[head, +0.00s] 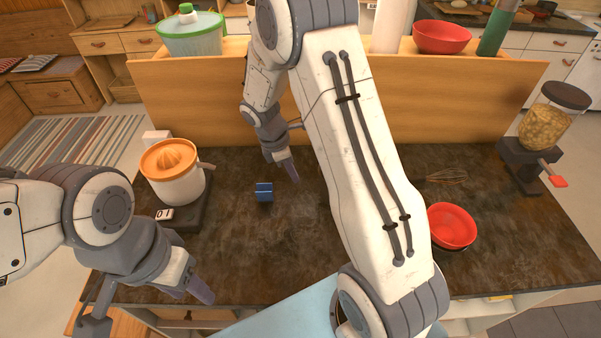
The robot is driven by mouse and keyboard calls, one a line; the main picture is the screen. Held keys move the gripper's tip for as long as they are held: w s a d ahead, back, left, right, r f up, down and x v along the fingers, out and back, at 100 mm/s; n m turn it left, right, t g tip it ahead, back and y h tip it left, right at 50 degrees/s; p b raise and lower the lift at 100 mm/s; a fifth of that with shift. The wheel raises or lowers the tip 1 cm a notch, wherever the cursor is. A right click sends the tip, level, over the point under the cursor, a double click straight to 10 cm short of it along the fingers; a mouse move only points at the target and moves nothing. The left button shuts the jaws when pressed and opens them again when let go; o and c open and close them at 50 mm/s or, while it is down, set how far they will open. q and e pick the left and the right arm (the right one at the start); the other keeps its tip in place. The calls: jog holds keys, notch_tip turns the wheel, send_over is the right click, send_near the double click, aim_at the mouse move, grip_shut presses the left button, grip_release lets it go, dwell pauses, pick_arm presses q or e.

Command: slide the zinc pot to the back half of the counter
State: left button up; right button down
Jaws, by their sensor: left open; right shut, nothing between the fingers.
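I cannot make out the zinc pot in the head view; my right arm crosses the middle of the picture and hides part of the counter. The dark stone counter (240,240) shows on both sides of that arm. My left gripper (203,292) is open and empty over the counter's front left edge. My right gripper (291,173) is shut and empty over the back middle of the counter, to the upper right of a small blue block.
The small blue block (264,192) lies left of centre. A white juicer with orange top (176,178) stands at the left. A red bowl (452,225), a whisk (446,177) and a food dispenser (545,125) are at the right. A raised wooden panel (440,105) closes the back.

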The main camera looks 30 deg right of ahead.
jog(key=p+x, duration=0.1)
jog(key=x, duration=0.6)
jog(key=shift+s+d+f, duration=0.1)
jog(key=shift+s+f, duration=0.05)
jog(key=shift+f, duration=0.05)
jog(key=d, duration=0.1)
jog(key=d+p, duration=0.1)
jog(key=d, duration=0.1)
jog(key=shift+s+f+p, duration=0.3)
jog(key=shift+s+p, duration=0.05)
jog(key=shift+s+d+f, duration=0.1)
jog(key=shift+d, duration=0.4)
jog(key=d, duration=0.2)
jog(key=s+d, duration=0.1)
jog(key=d, duration=0.1)
jog(key=shift+d, duration=0.1)
